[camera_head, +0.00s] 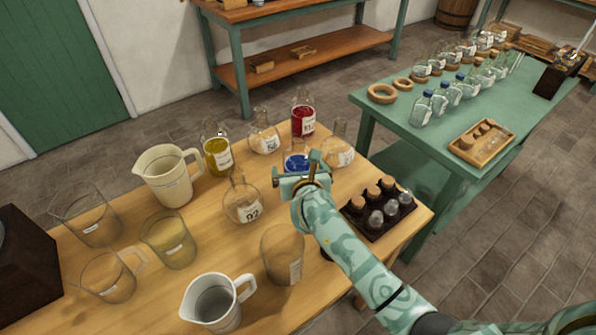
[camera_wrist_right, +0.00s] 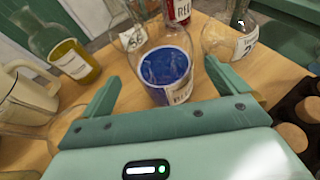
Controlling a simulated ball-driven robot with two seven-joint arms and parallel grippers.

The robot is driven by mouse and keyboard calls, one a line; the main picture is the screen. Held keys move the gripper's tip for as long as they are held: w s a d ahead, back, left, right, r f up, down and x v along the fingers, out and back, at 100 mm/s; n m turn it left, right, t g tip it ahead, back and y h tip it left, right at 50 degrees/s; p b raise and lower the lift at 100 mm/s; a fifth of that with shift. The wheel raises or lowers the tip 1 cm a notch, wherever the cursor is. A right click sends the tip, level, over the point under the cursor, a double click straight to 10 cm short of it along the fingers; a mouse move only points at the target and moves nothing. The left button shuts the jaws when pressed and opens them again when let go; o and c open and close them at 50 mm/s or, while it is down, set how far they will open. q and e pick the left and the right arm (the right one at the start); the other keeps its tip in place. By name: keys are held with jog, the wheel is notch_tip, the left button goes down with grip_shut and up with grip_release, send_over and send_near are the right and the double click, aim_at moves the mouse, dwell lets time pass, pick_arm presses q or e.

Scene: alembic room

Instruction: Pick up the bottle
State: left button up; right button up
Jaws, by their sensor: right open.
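Several glass bottles and flasks stand on the wooden table (camera_head: 215,262). A clear one with blue liquid (camera_head: 294,160) is nearest my right gripper (camera_head: 297,172). In the right wrist view, the blue-filled bottle (camera_wrist_right: 166,68) stands upright, framed between the two spread fingers. The gripper is open with nothing held; whether the glass touches a finger I cannot tell. A red-filled bottle (camera_head: 303,116) stands behind it, a yellow-filled bottle (camera_head: 217,154) to the left. Clear flasks stand at the back (camera_head: 263,140), the right (camera_head: 340,155) and left of the gripper (camera_head: 241,208). My left gripper is out of view.
A cream jug (camera_head: 168,178), a white jug (camera_head: 214,303) and several glass beakers stand left and in front. A dark rack (camera_head: 378,232) with corked vials is right of my right arm. A green table (camera_head: 400,115) with more bottles stands beyond.

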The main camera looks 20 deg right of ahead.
jog(key=b+x, duration=0.1)
jog(key=x, duration=0.1)
jog(key=b+x, duration=0.1)
jog(key=x, duration=0.2)
jog(key=shift+d+f, duration=0.15)
jog(key=shift+d, duration=0.1)
jog(key=c, duration=1.6)
jog(key=shift+r, duration=0.3)
jog(key=shift+r+p, duration=0.65)
jog(key=shift+r, duration=0.55)
jog(key=s+r+p, duration=0.1)
jog(key=r, duration=0.1)
jog(key=s+r+p, duration=0.1)
jog(key=s+r, duration=0.1)
jog(key=s+r+p, duration=0.1)
jog(key=r, duration=0.1)
jog(key=shift+s+d+r, duration=0.15)
jog(key=shift+s+r, duration=0.15)
jog(key=shift+s, duration=0.1)
jog(key=p, duration=0.3)
send_near(303, 144)
jog(key=shift+s+d+r, duration=0.25)
jog(key=shift+s+d, duration=0.15)
jog(key=shift+s, duration=0.35)
jog(key=shift+s+d+r, duration=0.25)
jog(key=shift+s+d, duration=0.1)
jog(key=shift+s, duration=0.35)
